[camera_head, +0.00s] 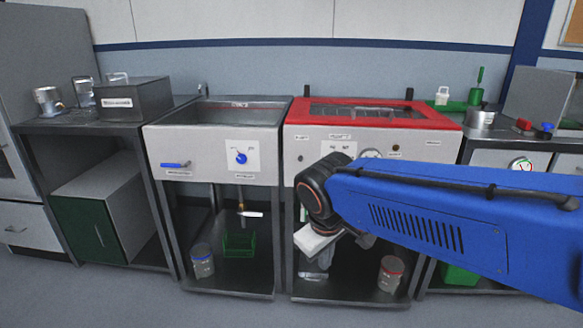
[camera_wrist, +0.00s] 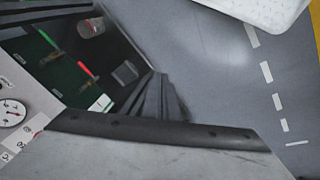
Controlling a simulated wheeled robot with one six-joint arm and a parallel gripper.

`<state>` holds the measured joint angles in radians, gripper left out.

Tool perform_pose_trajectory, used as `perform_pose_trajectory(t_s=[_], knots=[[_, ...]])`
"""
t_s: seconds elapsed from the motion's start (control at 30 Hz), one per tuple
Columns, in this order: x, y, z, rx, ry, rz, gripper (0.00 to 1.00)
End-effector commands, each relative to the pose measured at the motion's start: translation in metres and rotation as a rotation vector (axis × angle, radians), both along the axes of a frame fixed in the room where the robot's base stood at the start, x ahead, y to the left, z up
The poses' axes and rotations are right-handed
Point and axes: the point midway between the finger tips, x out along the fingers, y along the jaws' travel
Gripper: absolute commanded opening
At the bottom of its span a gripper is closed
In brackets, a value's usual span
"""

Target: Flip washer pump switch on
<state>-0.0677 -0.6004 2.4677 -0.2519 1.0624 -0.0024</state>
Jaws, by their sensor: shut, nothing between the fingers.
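The red-topped washer unit (camera_head: 440,118) stands right of centre in the head view. Its pale front panel has small labels, a dark round knob (camera_head: 299,158) at the left, and small controls below an upper label (camera_head: 340,136). The labels are too small to read, so I cannot tell which control is the pump switch or how it is set. My blue arm covers the panel's lower right part. My gripper (camera_head: 316,240) hangs below the arm's elbow, in front of the unit's open lower bay, shut and empty. Its fingertips are hard to make out.
A sink unit (camera_head: 215,138) with a blue knob (camera_head: 241,158) and blue handle (camera_head: 175,165) stands left. A red-lidded jar (camera_head: 391,273) sits on the lower shelf. A gauge (camera_wrist: 12,112) shows in the wrist view, with open floor (camera_wrist: 215,75) beside the units.

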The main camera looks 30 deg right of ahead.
Motion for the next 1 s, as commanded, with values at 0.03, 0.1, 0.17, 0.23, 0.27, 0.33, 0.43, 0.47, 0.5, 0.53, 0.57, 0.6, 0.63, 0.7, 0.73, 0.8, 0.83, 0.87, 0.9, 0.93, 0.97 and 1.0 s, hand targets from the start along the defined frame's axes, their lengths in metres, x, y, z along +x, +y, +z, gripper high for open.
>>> perform_pose_trajectory(t_s=[0.03, 0.1, 0.17, 0.23, 0.27, 0.33, 0.43, 0.47, 0.5, 0.53, 0.57, 0.6, 0.63, 0.7, 0.73, 0.8, 0.83, 0.87, 0.9, 0.93, 0.97, 1.0], knots=[[0.01, -0.006, 0.0, -0.053, 0.042, 0.027, 0.0], [0.022, -0.017, 0.001, -0.128, 0.092, 0.061, 0.0], [0.034, -0.025, 0.003, -0.195, 0.131, 0.091, 0.0], [0.049, -0.034, 0.005, -0.272, 0.178, 0.126, 0.0], [0.055, -0.037, 0.007, -0.306, 0.196, 0.14, 0.0], [0.072, -0.045, 0.01, -0.387, 0.239, 0.174, 0.0], [0.098, -0.053, 0.015, -0.501, 0.295, 0.224, 0.0], [0.106, -0.055, 0.017, -0.536, 0.309, 0.24, 0.0], [0.118, -0.057, 0.019, -0.582, 0.329, 0.259, 0.0], [0.126, -0.058, 0.02, -0.618, 0.344, 0.274, 0.0], [0.135, -0.059, 0.022, -0.653, 0.357, 0.288, 0.0], [0.148, -0.06, 0.025, -0.701, 0.375, 0.308, 0.0], [0.157, -0.06, 0.026, -0.737, 0.387, 0.323, 0.0], [0.18, -0.058, 0.03, -0.822, 0.412, 0.357, 0.0], [0.19, -0.057, 0.031, -0.859, 0.422, 0.372, 0.0], [0.214, -0.053, 0.034, -0.943, 0.444, 0.406, 0.0], [0.225, -0.05, 0.036, -0.981, 0.451, 0.42, 0.0], [0.235, -0.047, 0.037, -1.018, 0.458, 0.435, 0.0], [0.249, -0.042, 0.038, -1.067, 0.467, 0.454, 0.0], [0.26, -0.038, 0.038, -1.103, 0.472, 0.468, 0.0], [0.27, -0.034, 0.039, -1.138, 0.475, 0.482, 0.0], [0.283, -0.028, 0.04, -1.185, 0.48, 0.499, 0.0]])
